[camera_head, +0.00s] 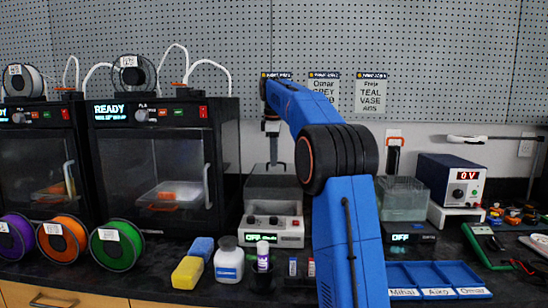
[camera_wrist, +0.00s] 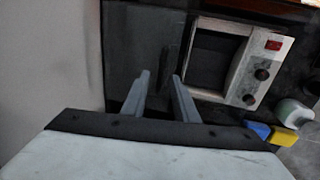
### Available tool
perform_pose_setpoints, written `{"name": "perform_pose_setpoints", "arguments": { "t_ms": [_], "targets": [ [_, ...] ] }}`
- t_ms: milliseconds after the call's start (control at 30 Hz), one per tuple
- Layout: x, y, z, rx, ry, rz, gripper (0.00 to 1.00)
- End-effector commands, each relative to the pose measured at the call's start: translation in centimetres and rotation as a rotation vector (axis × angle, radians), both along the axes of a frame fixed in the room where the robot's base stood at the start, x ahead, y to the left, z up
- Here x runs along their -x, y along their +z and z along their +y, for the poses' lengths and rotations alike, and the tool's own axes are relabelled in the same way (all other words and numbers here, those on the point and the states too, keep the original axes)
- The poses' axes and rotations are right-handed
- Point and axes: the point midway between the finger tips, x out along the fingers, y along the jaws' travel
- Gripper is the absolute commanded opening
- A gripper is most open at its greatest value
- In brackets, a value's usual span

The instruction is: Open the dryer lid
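The grey-and-white machine with an OFF display and a red switch (camera_head: 273,231) stands at the middle back of the bench; I take it to be the dryer. Its white front edge (camera_wrist: 243,80), with two dark knobs, shows in the wrist view beside a dark, framed recess (camera_wrist: 212,62). A dark grey panel (camera_wrist: 128,40) lies on the other side of that recess. It may be the lid, but I cannot tell its angle. My gripper (camera_wrist: 161,77) is open and empty, its fingertips over that panel's side. In the head view my gripper (camera_head: 274,160) points down above the machine.
A clear-chambered machine (camera_head: 402,198) and a power supply (camera_head: 452,180) stand on the right. Sponges (camera_head: 187,272), a white bottle (camera_head: 228,265) and a small vial (camera_head: 263,256) stand in front. Two printers (camera_head: 160,150) are on the left. A blue tray (camera_head: 435,275) lies front right.

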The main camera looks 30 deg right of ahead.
Motion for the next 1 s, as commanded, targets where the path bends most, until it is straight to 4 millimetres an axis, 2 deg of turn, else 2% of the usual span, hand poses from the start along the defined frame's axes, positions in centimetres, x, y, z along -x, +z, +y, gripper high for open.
{"name": "perform_pose_setpoints", "arguments": {
  "t_ms": [267,367,733,1000],
  "targets": [
    [0.1,0.7,0.1,0.0,0.0,0.0,0.27],
    [0.3,2.0,0.2,0.001,0.0,-0.001,0.27],
    [1.3,8.6,0.9,0.0,0.0,-0.002,0.27],
    [1.8,11.2,1.2,0.0,0.0,0.0,0.27]
  ]
}}
